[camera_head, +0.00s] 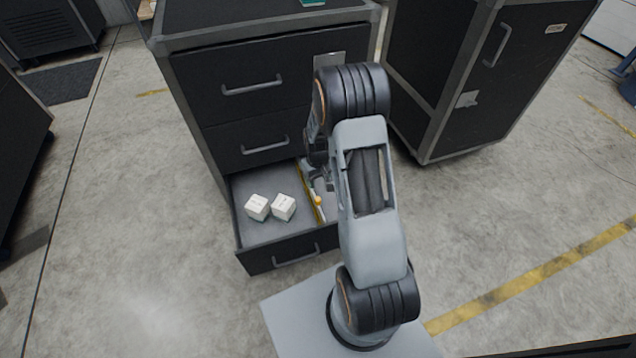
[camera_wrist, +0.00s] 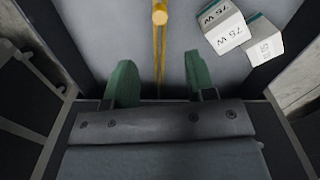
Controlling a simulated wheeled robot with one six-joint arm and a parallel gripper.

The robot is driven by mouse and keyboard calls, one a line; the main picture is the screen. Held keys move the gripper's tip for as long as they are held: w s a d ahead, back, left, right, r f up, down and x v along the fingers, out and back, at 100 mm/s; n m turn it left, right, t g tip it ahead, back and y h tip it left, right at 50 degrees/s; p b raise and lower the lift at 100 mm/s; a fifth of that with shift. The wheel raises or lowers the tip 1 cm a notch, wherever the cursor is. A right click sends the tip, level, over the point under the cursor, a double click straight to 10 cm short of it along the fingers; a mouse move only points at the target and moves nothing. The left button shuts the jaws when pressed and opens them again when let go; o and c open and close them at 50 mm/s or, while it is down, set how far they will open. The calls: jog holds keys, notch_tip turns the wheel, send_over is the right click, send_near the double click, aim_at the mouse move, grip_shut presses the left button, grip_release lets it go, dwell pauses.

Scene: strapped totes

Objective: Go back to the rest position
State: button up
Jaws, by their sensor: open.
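In the head view my gripper (camera_head: 318,182) is partly hidden by my arm. It is above the right part of the open bottom drawer (camera_head: 240,222), beside a yellow strip (camera_head: 318,208) that runs along the drawer. The strip also shows in the wrist view (camera_wrist: 158,65), with an orange-yellow round-ended piece (camera_wrist: 160,12) on it. Whether the fingers touch anything in the drawer I cannot tell.
Two white boxes (camera_head: 257,207) (camera_head: 283,207), marked 75 W in the wrist view, sit in the drawer's left part. The black cabinet's two upper drawers (camera_head: 250,85) are shut. Another black cabinet (camera_head: 470,75) stands at right.

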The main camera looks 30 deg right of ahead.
jog(key=shift+r, duration=0.35)
dwell(0.4)
jog(key=s+a+r+t+p, duration=0.1)
jog(key=s+a+r+p, duration=0.2)
jog(key=r, duration=1.3)
jog(key=s+a+r+t+p, duration=0.1)
jog(key=s+a+r+p, duration=0.2)
jog(key=s+r+p, duration=0.5)
jog(key=s+a+r+t+p, duration=0.1)
jog(key=s+a+r+p, duration=0.3)
jog(key=r+p, duration=0.9)
notch_tip(320, 180, up, 12)
jog(key=shift+s+r+m+t+p, duration=0.15)
jog(key=shift+s+m+t+p, duration=0.15)
jog(key=shift+s, duration=0.6)
